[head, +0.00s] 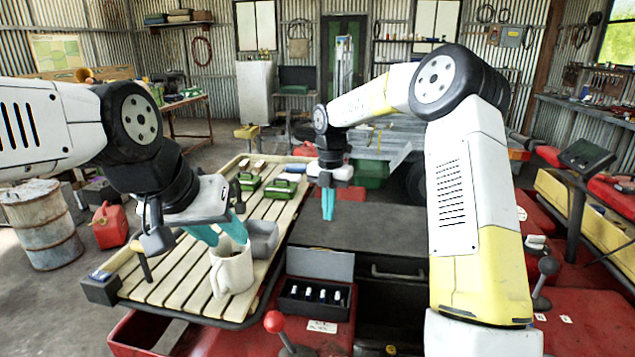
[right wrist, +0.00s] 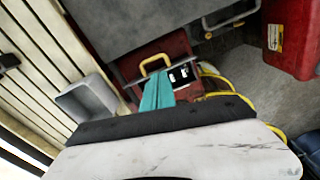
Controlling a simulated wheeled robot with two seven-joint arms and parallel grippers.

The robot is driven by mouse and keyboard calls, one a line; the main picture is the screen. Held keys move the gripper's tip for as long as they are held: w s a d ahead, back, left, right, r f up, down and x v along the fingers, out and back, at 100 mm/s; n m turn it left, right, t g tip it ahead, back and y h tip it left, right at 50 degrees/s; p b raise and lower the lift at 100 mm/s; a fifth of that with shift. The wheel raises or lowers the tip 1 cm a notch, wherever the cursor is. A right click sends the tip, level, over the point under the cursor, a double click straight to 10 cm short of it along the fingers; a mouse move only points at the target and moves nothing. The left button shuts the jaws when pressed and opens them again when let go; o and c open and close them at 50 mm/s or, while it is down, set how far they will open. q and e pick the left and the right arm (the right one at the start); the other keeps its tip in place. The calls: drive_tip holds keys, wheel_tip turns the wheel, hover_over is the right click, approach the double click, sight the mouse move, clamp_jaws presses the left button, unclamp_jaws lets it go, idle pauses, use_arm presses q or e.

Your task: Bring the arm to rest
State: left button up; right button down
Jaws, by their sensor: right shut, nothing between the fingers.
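My right gripper (head: 327,205) hangs with its teal fingers pointing down above the dark flat top (head: 370,235), near the slatted rack. It is shut and empty; its closed teal fingers also show in the right wrist view (right wrist: 156,92). My left gripper (head: 219,234) is over the slatted rack at the white mug (head: 232,272). Its teal fingers are spread apart at the mug's rim. I cannot tell whether they touch the mug.
The slatted rack (head: 185,283) also holds a grey tray (head: 262,240) and green-topped items (head: 280,188). An open black case (head: 315,297) stands in front. A red-knobbed lever (head: 275,322) rises at the front edge. A red can (head: 110,225) and a drum (head: 43,225) stand left.

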drive_tip(key=s+d+r+m+t, duration=0.2)
drive_tip(key=s+d+r+m, duration=0.1)
drive_tip(key=s+r+m, duration=0.45)
drive_tip(key=s+d+r+m+t, duration=0.2)
drive_tip(key=s+d+r+m, duration=0.2)
drive_tip(key=s+r+m, duration=0.3)
drive_tip(key=s+d+f+m+t+y, duration=0.1)
drive_tip(key=s+d+m+t+y, duration=0.1)
drive_tip(key=s+m, duration=1.3)
drive_tip(key=shift+s+d+m+t, duration=0.4)
drive_tip(key=shift+d+m, duration=0.15)
drive_tip(key=shift+m, duration=0.1)
drive_tip(key=shift+a, duration=0.1)
